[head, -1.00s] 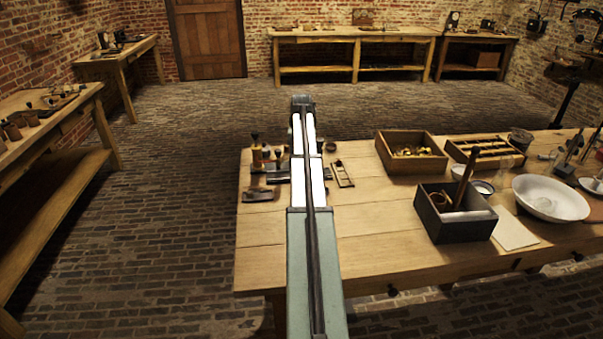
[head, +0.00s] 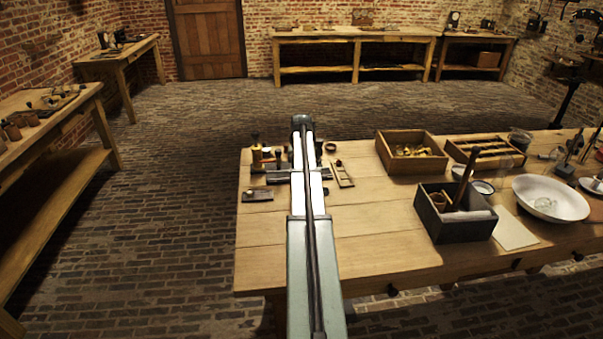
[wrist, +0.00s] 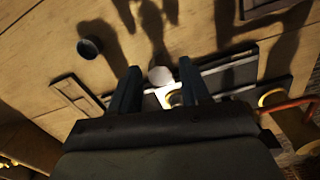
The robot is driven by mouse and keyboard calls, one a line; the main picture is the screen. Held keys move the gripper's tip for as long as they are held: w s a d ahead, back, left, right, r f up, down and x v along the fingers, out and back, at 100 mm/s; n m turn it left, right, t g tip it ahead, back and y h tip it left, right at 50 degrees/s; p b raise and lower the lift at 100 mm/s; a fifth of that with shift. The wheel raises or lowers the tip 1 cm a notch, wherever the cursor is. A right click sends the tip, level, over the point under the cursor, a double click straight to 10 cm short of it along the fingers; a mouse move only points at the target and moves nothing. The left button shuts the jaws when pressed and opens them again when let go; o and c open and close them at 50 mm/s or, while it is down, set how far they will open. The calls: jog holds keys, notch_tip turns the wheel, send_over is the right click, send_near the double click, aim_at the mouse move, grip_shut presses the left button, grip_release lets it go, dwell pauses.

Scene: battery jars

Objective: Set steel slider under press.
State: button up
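My gripper (wrist: 160,68) is open in the wrist view, its two dark fingers apart above the bench. A round pale disc (wrist: 160,75) and a bright metal piece (wrist: 167,96) show between the fingers; neither appears gripped. I cannot tell for certain whether the bright piece is the steel slider. A dark rail with grey metal strips (wrist: 229,76) lies right of the fingers, and it also shows beside my arm in the head view (head: 280,178). Upright dark and brass pieces (head: 257,153) stand at its far left. I cannot clearly identify the press. My arm hides the gripper in the head view.
A small wooden frame (head: 343,174) and a dark round cup (wrist: 90,47) are near the gripper. A dark block (head: 258,194) lies at the left. Wooden boxes (head: 411,168), a dark box (head: 430,226) and a white bowl (head: 575,199) stand farther right. The bench front is clear.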

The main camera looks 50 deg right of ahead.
grip_shut()
jog(key=shift+d, duration=0.1)
dwell(0.3)
jog(key=s+d, duration=0.6)
jog(key=shift+o, duration=1.1)
grip_release()
jog(key=shift+a+r, duration=0.1)
jog(key=shift+r, duration=0.05)
notch_tip(320, 180, up, 14)
jog(key=shift+f, duration=0.2)
